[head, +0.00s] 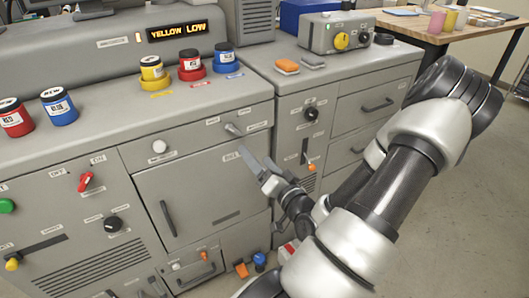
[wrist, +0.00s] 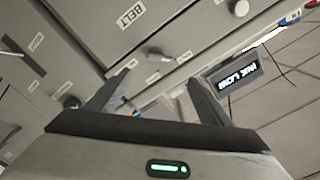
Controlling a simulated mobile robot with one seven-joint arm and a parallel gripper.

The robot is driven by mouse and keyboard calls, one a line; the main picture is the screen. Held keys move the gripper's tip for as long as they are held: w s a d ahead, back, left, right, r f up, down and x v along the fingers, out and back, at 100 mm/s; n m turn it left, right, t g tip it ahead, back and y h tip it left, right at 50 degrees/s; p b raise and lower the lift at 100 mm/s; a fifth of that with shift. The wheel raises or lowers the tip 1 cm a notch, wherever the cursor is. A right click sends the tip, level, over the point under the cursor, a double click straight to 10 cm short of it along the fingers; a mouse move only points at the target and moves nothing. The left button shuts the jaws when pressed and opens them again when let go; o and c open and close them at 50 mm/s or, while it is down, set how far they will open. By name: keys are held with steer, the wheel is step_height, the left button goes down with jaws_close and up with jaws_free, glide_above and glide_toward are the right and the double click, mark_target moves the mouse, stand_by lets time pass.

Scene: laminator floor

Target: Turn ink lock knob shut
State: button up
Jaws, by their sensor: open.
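A small grey knob (head: 233,129) sticks out of the upper right front of the grey machine, with small labels around it too blurred to read. It looks like the ink lock knob, but no label confirms this. In the wrist view the grey knob (wrist: 158,54) lies just beyond the fingertips, roughly between their lines. My gripper (head: 258,160) is open and empty, below and slightly right of the knob in the head view. In the wrist view my gripper (wrist: 160,77) has its fingers wide apart, and neither appears to touch the knob.
Yellow (head: 152,73), red (head: 191,66) and blue (head: 224,58) ink jars stand on the machine top. A lit display (head: 177,31) reads "YELLOW LOW". A door handle (head: 168,218) and a red switch (head: 86,181) are on the front. Open floor lies right.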

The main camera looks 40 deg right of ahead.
steer(key=shift+p+v, duration=0.3)
steer(key=shift+v, duration=1.3)
